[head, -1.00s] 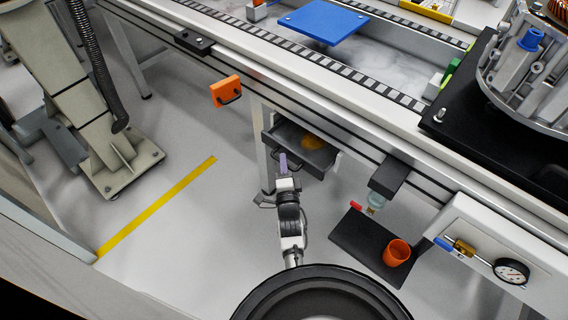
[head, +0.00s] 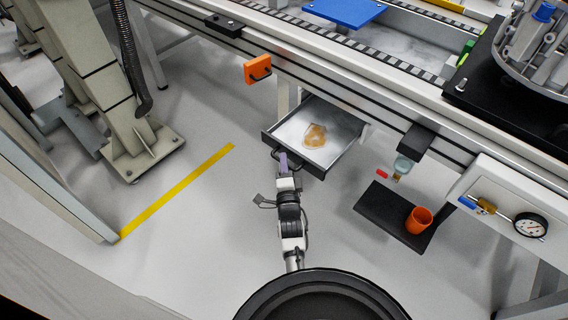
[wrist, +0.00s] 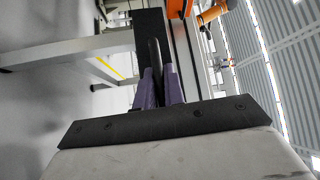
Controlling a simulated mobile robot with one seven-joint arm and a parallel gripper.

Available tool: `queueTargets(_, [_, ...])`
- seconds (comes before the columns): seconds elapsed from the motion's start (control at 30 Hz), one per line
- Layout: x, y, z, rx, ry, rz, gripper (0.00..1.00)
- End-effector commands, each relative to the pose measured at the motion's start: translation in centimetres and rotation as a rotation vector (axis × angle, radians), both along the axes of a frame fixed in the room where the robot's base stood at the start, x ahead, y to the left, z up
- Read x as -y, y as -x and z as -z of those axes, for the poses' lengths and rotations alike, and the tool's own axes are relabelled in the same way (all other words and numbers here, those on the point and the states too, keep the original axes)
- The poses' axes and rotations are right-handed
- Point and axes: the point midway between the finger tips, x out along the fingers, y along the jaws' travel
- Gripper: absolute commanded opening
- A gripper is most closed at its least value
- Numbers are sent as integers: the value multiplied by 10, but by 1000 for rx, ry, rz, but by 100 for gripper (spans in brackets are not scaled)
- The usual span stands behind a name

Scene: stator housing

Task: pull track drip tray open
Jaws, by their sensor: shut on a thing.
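The drip tray (head: 343,137) is a grey drawer with dark walls under the conveyor track (head: 335,52). It is pulled well out, and an amber puddle (head: 315,135) lies on its floor. My gripper (head: 283,160) is at the tray's front wall, near its left part. In the wrist view the purple fingers of my gripper (wrist: 158,88) are shut on the dark bar of the tray handle (wrist: 154,55). The tray's back end is hidden under the track.
An orange cup (head: 418,219) stands on a black mat (head: 377,216) on the floor at the right. A pressure gauge (head: 530,226) is on the track's side. An orange block (head: 257,69) hangs at the rail. Floor left of my arm is clear, with a yellow line (head: 180,188).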

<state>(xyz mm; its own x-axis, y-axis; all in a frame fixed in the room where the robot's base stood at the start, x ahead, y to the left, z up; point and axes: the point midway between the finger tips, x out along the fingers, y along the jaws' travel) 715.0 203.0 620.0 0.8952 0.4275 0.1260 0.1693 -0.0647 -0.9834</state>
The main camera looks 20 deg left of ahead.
Motion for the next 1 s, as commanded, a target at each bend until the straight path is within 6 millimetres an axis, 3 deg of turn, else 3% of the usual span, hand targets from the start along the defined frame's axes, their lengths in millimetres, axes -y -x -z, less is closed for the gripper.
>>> queueTargets(0.4, [-1, 0, -1, 2, 0, -2, 0])
queueTargets(0.43, [-1, 0, -1, 2, 0, -2, 15])
queueTargets(0.57, [-1, 0, -1, 2, -1, -1, 32])
queueTargets(1.0, [-1, 0, 1, 1, 0, 0, 32])
